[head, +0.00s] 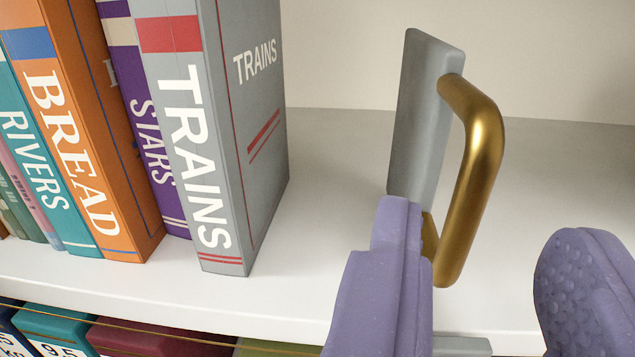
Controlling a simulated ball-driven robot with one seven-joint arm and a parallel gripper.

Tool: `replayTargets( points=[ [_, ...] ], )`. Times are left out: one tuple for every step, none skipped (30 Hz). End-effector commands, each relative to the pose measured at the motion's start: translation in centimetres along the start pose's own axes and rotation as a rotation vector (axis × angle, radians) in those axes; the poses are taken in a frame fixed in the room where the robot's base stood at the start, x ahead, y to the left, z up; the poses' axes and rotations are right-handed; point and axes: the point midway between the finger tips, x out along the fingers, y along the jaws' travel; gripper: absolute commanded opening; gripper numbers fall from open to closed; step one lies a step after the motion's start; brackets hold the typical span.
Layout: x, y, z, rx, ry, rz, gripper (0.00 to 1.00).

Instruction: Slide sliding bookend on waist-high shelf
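The sliding bookend is a grey upright plate (419,115) with a brass bar handle (481,150) on its right side. It stands on the white shelf (335,215), apart from the row of books, with a gap to its left. My gripper (480,265) is in the front right with two purple padded fingers spread wide. The left finger overlaps the lower front of the plate and the handle's lower end in the picture. The right finger is well to the right of the handle. Nothing is held between them. Whether the left finger touches the bookend I cannot tell.
Several upright books fill the left of the shelf; the grey TRAINS book (215,130) is the nearest to the bookend. The shelf between it and the plate is bare. A pale back wall (345,60) closes the shelf. Below the front edge are coloured labelled items (150,338).

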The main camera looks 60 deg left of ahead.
Motion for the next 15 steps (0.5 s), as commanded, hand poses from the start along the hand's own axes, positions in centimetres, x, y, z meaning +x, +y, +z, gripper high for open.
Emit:
replayTargets(
  points=[
    [0.8,0.0,0.1,-0.002,0.003,-0.002,0.38],
    [1.3,-0.1,0.2,-0.002,0.001,-0.002,0.38],
    [2.1,-0.1,0.2,-0.002,0.002,-0.003,0.38],
    [2.6,0.0,0.2,-0.003,0.002,-0.001,0.38],
    [3.2,0.0,0.2,-0.002,0.001,-0.002,0.38],
    [3.9,0.0,0.2,-0.003,0.002,-0.002,0.38],
    [4.4,0.0,0.2,-0.003,0.001,0.000,0.38],
    [4.9,0.0,0.2,-0.004,0.002,0.001,0.38],
    [5.4,0.0,0.1,-0.005,0.001,0.001,0.38],
    [5.8,0.0,0.1,-0.005,0.000,0.001,0.38],
    [6.1,0.0,0.1,-0.005,0.001,0.001,0.38],
    [6.4,0.1,0.0,-0.005,0.001,0.002,0.38],
    [6.6,0.1,0.0,-0.004,0.001,0.003,0.38],
    [6.7,0.1,0.0,-0.004,0.001,0.003,0.38],
    [6.9,0.1,0.0,-0.004,0.000,0.004,0.38]
  ],
)
